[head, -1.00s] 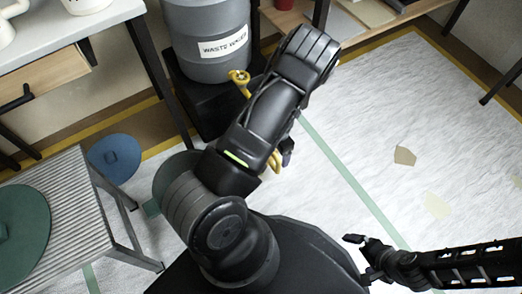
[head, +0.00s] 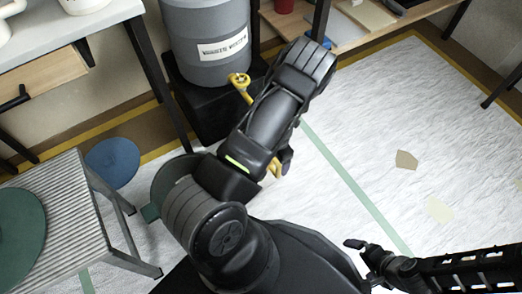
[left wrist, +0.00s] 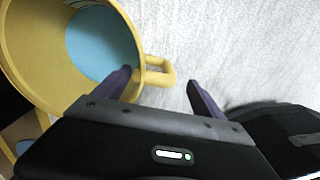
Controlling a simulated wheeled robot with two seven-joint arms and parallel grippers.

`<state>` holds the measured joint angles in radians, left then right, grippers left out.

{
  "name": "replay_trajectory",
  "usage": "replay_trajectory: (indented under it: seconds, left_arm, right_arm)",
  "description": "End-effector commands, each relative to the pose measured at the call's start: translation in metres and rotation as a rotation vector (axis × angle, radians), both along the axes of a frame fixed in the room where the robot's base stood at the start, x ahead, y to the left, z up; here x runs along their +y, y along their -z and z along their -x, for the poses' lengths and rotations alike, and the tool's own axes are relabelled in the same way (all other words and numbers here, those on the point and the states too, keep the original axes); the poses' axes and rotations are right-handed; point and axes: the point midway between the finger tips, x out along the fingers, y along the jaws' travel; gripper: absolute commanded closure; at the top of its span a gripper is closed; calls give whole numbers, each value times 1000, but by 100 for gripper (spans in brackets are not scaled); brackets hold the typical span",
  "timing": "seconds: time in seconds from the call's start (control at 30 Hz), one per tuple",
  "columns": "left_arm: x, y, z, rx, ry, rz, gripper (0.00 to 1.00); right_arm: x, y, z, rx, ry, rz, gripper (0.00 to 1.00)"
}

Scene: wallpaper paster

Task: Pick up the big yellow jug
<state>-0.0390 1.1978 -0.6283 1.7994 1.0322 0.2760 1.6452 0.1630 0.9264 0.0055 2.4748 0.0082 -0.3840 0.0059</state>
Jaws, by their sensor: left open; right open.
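The big yellow jug (left wrist: 52,93) shows in the left wrist view at the upper left, its open mouth facing the camera and a light blue inside visible. Its handle (left wrist: 160,73) shows between the two fingers of my open left gripper (left wrist: 159,83). I cannot tell whether a finger touches it. In the head view my left arm hides most of the jug; only a bit of yellow (head: 279,168) shows beside a dark finger of the left gripper (head: 286,160). My right gripper (head: 360,263) is open and empty at the lower right, over the floor.
A grey waste water barrel (head: 208,25) with a yellow tap (head: 240,81) stands on a black stand (head: 212,106) behind my left arm. A ridged bench (head: 75,200) is at the left, a blue disc (head: 112,163) beside it. The pale floor at right is mostly clear.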

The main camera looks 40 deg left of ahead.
Motion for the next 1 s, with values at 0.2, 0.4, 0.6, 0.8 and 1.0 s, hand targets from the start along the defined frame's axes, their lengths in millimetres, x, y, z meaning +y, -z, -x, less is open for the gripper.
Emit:
replay_trajectory:
  seconds: [0.2,0.4,0.6,0.8,1.0]
  left_arm:
    - [3,37,-1,1,0,1,19]
    - [3,42,-1,0,0,0,19]
    - [3,42,-1,0,0,0,19]
    - [3,42,-1,0,0,0,19]
    - [3,42,-1,0,0,0,27]
  right_arm:
    - [1,26,-3,-8,4,1,0]
    - [1,27,-4,-11,6,2,0]
    - [1,27,-4,-12,5,2,0]
    - [1,27,-4,-12,5,2,0]
    - [1,27,-4,-12,5,2,0]
